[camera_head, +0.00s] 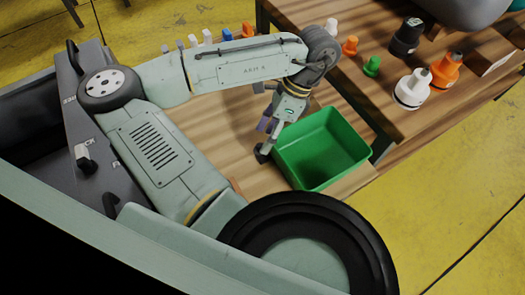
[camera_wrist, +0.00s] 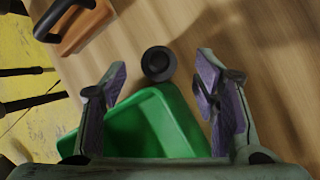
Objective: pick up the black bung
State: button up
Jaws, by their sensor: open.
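The black bung (camera_wrist: 158,64) is a small, round, dark piece standing on the wooden tabletop in the wrist view. It shows between my fingertips, just past the edge of the green bin. My gripper (camera_head: 264,139) is open and empty, pointing down beside the left wall of the green bin in the head view. In the wrist view my two purple-padded fingers (camera_wrist: 162,75) are spread on either side of the bung. I cannot tell how far above it they are. In the head view I cannot make the bung out near my gripper.
The green bin (camera_head: 311,181) is close beside my gripper. A brown block with a black handle (camera_wrist: 80,28) lies nearby. On the right tabletop stand a dark plug-like piece (camera_head: 406,37), a white one (camera_head: 412,89), an orange one (camera_head: 445,72) and a small green one (camera_head: 372,66).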

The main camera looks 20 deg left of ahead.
aim_at(259, 145)
jog(key=x, duration=0.4)
jog(key=shift+s+a+f, duration=0.1)
jog(key=shift+c, duration=0.2)
jog(key=c, duration=1.3)
jog(key=shift+o, duration=0.2)
jog(key=shift+a, duration=0.1)
